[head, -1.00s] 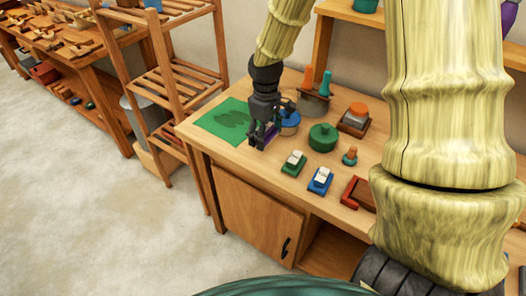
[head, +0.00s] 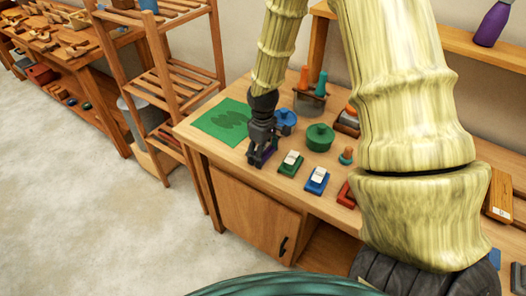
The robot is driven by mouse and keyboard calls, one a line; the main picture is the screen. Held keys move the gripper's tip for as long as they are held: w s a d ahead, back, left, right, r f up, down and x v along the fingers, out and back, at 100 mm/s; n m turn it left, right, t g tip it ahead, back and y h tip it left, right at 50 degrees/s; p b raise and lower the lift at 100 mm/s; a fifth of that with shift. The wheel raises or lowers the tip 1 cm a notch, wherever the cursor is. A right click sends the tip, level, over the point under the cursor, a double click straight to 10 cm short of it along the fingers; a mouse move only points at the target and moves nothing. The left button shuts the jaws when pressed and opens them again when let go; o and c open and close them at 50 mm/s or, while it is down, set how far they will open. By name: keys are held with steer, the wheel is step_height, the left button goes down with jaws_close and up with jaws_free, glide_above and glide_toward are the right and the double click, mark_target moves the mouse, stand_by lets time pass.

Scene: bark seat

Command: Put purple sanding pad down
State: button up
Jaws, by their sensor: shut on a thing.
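My gripper (head: 258,160) is at the front left part of the wooden workbench (head: 237,187), pointing down. It is shut on the purple sanding pad (head: 266,152), of which only a small part shows between and behind the dark fingers. The pad is at or just above the bench top, near the front edge; I cannot tell whether it touches. A green sanding pad (head: 290,162) and a blue sanding pad (head: 317,180) with pale tops sit to the right of it.
A green mat (head: 222,124) lies to the left behind my gripper. A blue round tin (head: 286,118) and a green lidded pot (head: 319,137) stand behind. A slatted wooden rack (head: 168,88) stands left of the bench.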

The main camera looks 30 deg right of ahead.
steer(key=shift+f, duration=0.15)
steer(key=o, duration=1.4)
steer(key=shift+c, duration=0.2)
steer(key=shift+r+b, duration=1.1)
steer(key=shift+r, duration=5.05)
